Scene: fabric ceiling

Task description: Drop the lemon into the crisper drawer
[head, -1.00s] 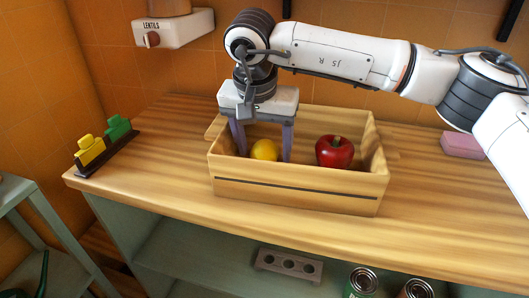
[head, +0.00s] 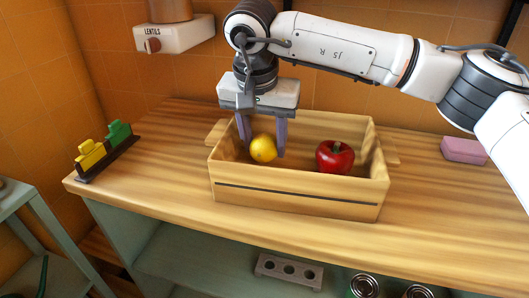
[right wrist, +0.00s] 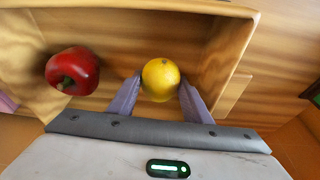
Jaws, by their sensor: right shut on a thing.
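The yellow lemon (head: 263,149) is between the fingers of my right gripper (head: 264,145), which is shut on it. Gripper and lemon are inside the left part of a wooden crate (head: 300,198) on the counter. The right wrist view shows the lemon (right wrist: 160,78) between the two purple-grey fingertips (right wrist: 158,95). I cannot tell whether the lemon still touches the crate floor. No crisper drawer can be made out for certain. My left gripper is out of view.
A red apple (head: 335,157) lies in the crate's right part. A pink block (head: 463,150) is at the right of the counter (head: 150,178), a yellow and green piece holder (head: 105,157) at its left. Below are cans (head: 364,285) and a holed grey block (head: 289,270).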

